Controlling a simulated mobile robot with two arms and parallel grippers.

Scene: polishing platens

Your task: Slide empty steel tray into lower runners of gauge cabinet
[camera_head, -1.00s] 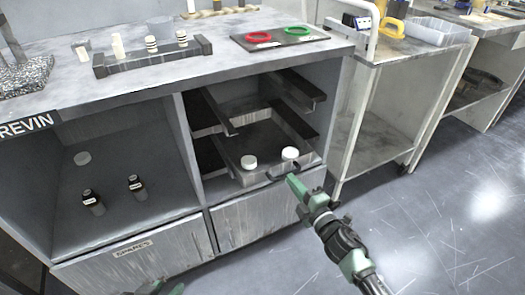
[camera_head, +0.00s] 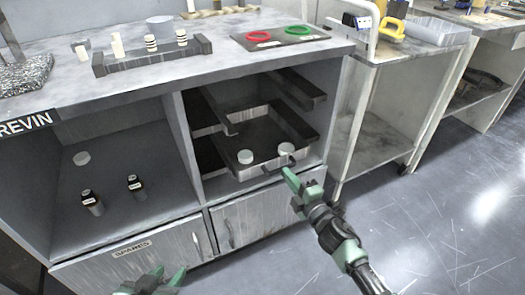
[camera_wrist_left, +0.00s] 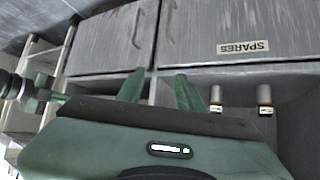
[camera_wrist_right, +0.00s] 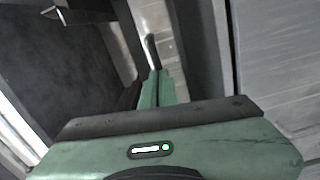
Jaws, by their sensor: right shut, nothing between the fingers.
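The steel tray (camera_head: 262,170), with a dark floor and pale walls, sits in the lower right bay of the gauge cabinet (camera_head: 190,150), level with the lower runners. Two white round-topped items (camera_head: 247,157) show at its front; I cannot tell whether they stand in it. A dark handle (camera_head: 287,162) is on its front wall. My right gripper (camera_head: 287,173) is shut and empty, its tips at the handle; the shut fingers also show in the right wrist view (camera_wrist_right: 157,88). My left gripper (camera_head: 165,281) is open and empty, low before the SPARES door.
An upper runner (camera_head: 300,90) juts above the tray. Cupboard doors (camera_head: 250,215) with handles lie below. A white trolley (camera_head: 375,135) stands close on the right. The floor (camera_head: 440,230) in front is clear.

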